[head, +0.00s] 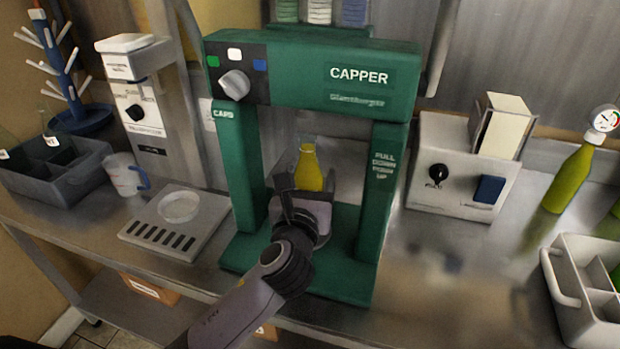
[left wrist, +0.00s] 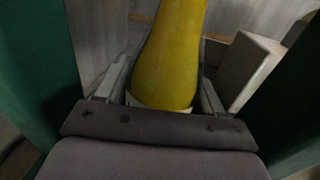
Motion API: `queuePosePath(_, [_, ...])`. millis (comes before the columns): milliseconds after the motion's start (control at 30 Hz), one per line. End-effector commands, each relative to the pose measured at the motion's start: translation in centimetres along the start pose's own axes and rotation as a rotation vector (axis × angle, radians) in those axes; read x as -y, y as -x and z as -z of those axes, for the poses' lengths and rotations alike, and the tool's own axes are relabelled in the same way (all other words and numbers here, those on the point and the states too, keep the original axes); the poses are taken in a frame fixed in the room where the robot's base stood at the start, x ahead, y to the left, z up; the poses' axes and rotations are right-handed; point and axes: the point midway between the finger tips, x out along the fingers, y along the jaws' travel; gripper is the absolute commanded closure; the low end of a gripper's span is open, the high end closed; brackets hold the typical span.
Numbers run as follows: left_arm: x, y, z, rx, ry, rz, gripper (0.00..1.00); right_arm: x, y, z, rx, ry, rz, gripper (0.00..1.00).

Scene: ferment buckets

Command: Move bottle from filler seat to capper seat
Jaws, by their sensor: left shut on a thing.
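A yellow bottle (head: 308,170) stands upright between the two posts of the green capper (head: 345,75). It fills the middle of the left wrist view (left wrist: 172,60). My left gripper (head: 305,192) reaches in from the front and is shut on the bottle, with a finger on each side of it. In the left wrist view its fingers (left wrist: 165,95) flank the bottle's body. The bottle's base and the capper seat are hidden behind my gripper. The filler (head: 140,95) stands to the left, and its round seat (head: 180,207) is empty. My right gripper is not in view.
A clear jug (head: 125,175) with a blue handle stands left of the filler seat. A grey crate (head: 60,180) and blue bottle tree (head: 75,120) are at the far left. A control box (head: 455,150), a bottle with a gauge (head: 570,180) and a white crate (head: 570,300) are right.

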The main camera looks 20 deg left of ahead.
Motion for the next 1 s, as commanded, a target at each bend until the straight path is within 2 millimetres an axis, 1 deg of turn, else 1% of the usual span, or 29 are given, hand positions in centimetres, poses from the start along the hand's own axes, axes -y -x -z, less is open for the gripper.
queuePosePath(1000, [0.04, -0.01, 0.68, 0.005, 0.0, 0.001, 0.89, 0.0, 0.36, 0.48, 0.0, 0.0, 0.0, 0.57])
